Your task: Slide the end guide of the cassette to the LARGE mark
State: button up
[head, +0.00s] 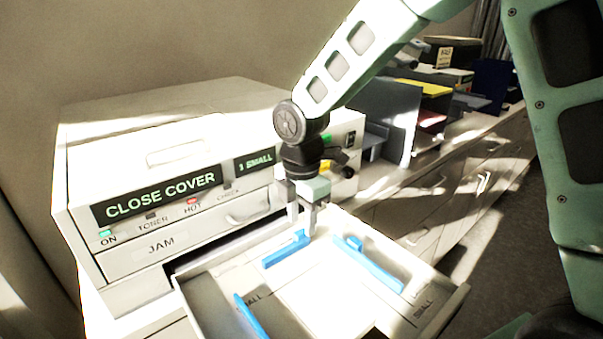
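The pulled-out cassette (208,307) is a pale tray at the front of the printer. Three blue guides stand in it. The end guide (285,251) lies crosswise at the printer side; the other two guides, left (250,318) and right (375,268), run lengthwise. My gripper (302,232) points down at the right end of the end guide, with a narrow gap between its fingers. I cannot tell whether they grip the guide or only stand around its end. SMALL labels show near the left guide and at the right rim; I cannot make out a LARGE mark.
The printer (180,220) stands directly behind the cassette, its display reading CLOSE COVER and 1 SMALL. Sorting trays (400,112) with coloured paper stand on the counter (470,135) to the right. White sheet-like surfaces lie between the guides.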

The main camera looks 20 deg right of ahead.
notch_tip(320, 180, up, 14)
jog(key=b, duration=0.1)
jog(key=shift+r, duration=0.2)
